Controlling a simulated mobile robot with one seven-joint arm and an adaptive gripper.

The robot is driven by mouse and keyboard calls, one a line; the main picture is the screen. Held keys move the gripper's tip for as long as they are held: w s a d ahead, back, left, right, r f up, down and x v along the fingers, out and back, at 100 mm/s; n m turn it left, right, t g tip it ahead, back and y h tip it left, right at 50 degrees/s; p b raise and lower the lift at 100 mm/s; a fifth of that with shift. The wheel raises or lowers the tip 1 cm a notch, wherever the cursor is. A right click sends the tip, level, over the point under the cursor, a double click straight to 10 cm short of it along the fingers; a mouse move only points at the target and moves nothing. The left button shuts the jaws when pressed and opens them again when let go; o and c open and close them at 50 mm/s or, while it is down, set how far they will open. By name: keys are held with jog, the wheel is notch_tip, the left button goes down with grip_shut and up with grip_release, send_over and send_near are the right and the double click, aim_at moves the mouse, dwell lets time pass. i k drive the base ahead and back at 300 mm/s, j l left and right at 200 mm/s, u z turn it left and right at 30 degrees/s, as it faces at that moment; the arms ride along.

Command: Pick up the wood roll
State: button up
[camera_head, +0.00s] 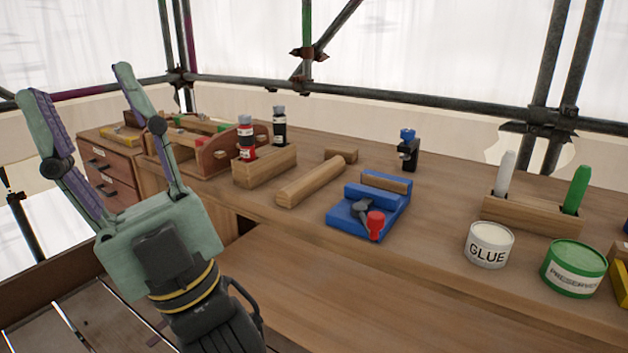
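The wood roll (310,184) is a plain light-brown wooden cylinder. It lies on its side on the workbench, near the front edge and slanting away to the right. My gripper (82,82) is at the left of the view, raised, with its two green fingers spread wide and pointing up. It is open and empty. The gripper is well to the left of the roll and apart from it. Nothing hides the roll.
A wooden block holding red and black bottles (265,166) stands left of the roll. A blue vise (345,214) sits close on its right. A small wood block (342,155) lies behind. Farther right are a glue tin (489,245) and a green tin (573,269). Scaffold poles (400,101) run behind.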

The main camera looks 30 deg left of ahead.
aim_at(307, 183)
jog(key=k+j, duration=0.1)
jog(key=j, duration=1.4)
jog(key=k+j, duration=0.15)
jog(key=j, duration=1.75)
jog(key=i, duration=1.4)
jog(key=l+z, duration=0.05)
